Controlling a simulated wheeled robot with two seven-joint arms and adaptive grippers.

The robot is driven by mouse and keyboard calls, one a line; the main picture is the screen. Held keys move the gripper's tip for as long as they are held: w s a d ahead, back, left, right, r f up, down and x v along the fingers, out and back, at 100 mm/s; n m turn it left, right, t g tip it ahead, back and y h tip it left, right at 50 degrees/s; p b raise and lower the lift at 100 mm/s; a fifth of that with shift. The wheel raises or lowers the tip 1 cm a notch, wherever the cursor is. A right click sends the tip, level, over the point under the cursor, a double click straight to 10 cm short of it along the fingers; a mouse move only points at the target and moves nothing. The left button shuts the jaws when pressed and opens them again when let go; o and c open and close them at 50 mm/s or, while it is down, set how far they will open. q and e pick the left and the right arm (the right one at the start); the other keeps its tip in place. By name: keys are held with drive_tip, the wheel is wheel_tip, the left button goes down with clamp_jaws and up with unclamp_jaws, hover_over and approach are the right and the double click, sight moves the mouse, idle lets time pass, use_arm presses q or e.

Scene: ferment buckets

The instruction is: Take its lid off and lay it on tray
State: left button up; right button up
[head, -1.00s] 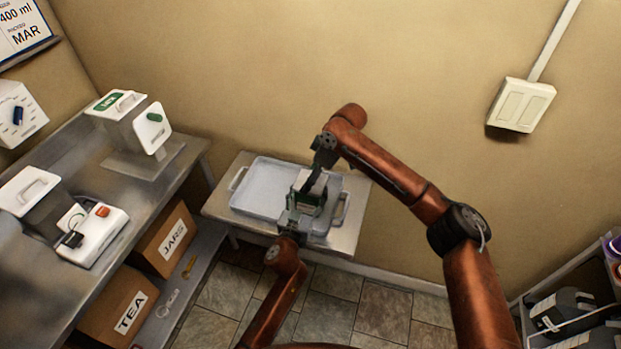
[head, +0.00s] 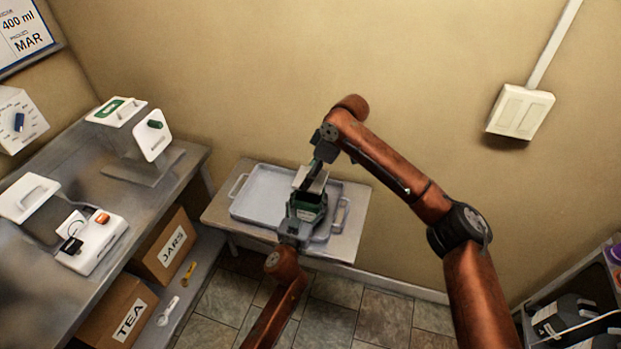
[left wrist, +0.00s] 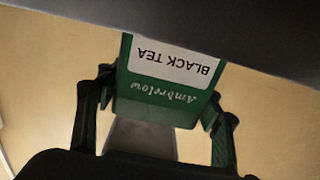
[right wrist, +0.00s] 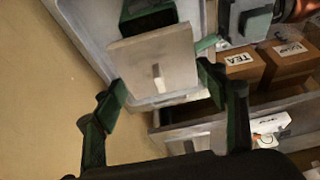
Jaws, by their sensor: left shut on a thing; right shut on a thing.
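A green tea tin (head: 308,207) with a dark open top stands over the tray's front right part. The left wrist view shows its "Ambrelow Black Tea" label (left wrist: 165,80), upside down. My left gripper (head: 303,214) is shut on the tin from the front. My right gripper (head: 313,172) is shut on the pale square lid (head: 311,181), held tilted just above and behind the open tin. The lid (right wrist: 155,62) also shows in the right wrist view with a small knob. The grey tray (head: 262,190) lies under both. Whether the tin touches it is hidden.
The tray rests on a small table (head: 352,225) against the wall; its left part is bare. A steel counter (head: 75,165) with white devices stands at left, with JARS (head: 170,245) and TEA (head: 118,312) boxes below. Black containers (head: 565,315) sit at lower right.

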use_arm(q)
drive_tip(key=o, duration=1.3)
drive_tip(key=shift+a+f, duration=0.15)
drive_tip(key=shift+f, duration=0.45)
drive_tip(key=o, duration=0.3)
drive_tip(key=shift+w+r, duration=0.15)
drive_tip(key=shift+o, duration=0.9)
drive_tip(key=shift+r, duration=0.25)
